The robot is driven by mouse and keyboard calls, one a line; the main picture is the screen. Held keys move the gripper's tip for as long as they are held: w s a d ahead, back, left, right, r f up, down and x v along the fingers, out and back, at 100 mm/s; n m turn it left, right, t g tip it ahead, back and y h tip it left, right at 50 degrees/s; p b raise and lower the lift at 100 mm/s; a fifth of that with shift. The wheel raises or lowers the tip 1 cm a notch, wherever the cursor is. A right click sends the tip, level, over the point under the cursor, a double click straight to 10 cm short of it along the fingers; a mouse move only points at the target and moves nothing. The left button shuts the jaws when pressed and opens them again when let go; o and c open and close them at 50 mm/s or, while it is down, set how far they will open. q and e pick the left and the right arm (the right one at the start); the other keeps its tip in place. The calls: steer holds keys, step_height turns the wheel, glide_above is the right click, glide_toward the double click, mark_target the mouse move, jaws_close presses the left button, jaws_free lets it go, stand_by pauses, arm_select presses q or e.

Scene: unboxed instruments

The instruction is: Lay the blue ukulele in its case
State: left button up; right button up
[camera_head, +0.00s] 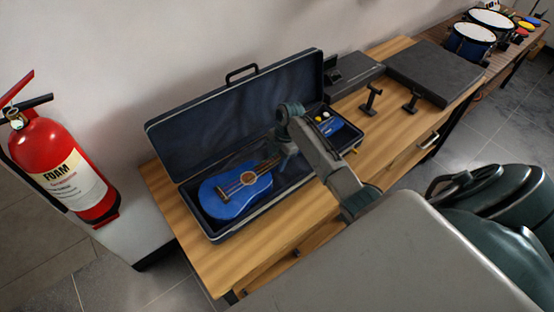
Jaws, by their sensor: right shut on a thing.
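The blue ukulele (228,206) lies in the left part of its open case (205,135), body toward the lower left and neck toward the upper right. The dark case lies on the wooden bench, its lid standing up at the back. My right gripper (285,153) is over the case and shut on the ukulele's neck; its fingers are small and partly hidden by my arm. I cannot tell whether the ukulele rests fully on the case floor. My left gripper is not in view.
A blue box with small knobs (338,130) sits at the case's right end. Black stands (371,100) and a closed dark case (435,70) are farther right on the bench (185,225). A red extinguisher (65,165) is at left. Drums (472,42) stand far right.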

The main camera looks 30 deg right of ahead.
steer(key=o, duration=1.2)
steer(key=shift+c, duration=0.2)
steer(key=shift+f, duration=0.1)
steer(key=b+v, duration=0.3)
steer(key=v, duration=0.6)
steer(key=shift+d+r, duration=0.15)
steer(key=shift+r, duration=0.2)
steer(key=shift+d+r, duration=0.15)
steer(key=shift+r, duration=0.45)
steer(key=shift+s, duration=0.1)
